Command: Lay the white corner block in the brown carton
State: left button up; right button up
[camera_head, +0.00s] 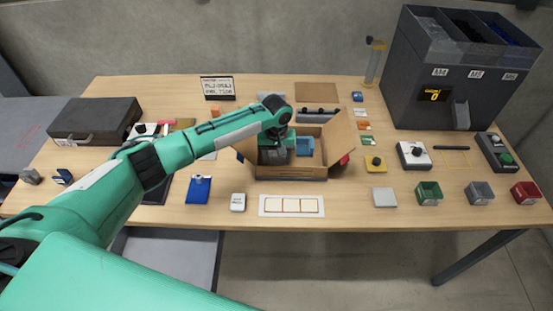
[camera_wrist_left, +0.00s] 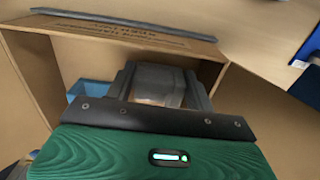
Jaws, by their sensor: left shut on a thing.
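The brown carton (camera_head: 290,172) stands open on the middle of the table, its flaps spread. It also shows in the left wrist view (camera_wrist_left: 255,40), with print on one flap. My left gripper (camera_head: 276,156) reaches down inside the carton, towards its left side. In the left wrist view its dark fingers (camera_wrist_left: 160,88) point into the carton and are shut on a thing. That thing, taken to be the white corner block, is almost wholly hidden by the fingers, and its contact with the carton floor cannot be told. My right gripper is not in view.
A blue box (camera_head: 304,146) sits in the carton, right of my gripper. A white card with outlined squares (camera_head: 291,206) lies in front. A blue clipboard (camera_head: 199,190) lies at left front. A large dark feeder (camera_head: 450,90) stands at the back right. Several small bins stand at right front.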

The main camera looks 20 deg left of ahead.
aim_at(276, 156)
pick_arm(q)
jog(key=shift+f, duration=1.1)
jog(key=o, duration=1)
jog(key=shift+f, duration=0.1)
notch_tip(276, 156, up, 12)
jog(key=shift+r+b, duration=0.2)
jog(key=shift+b, duration=0.65)
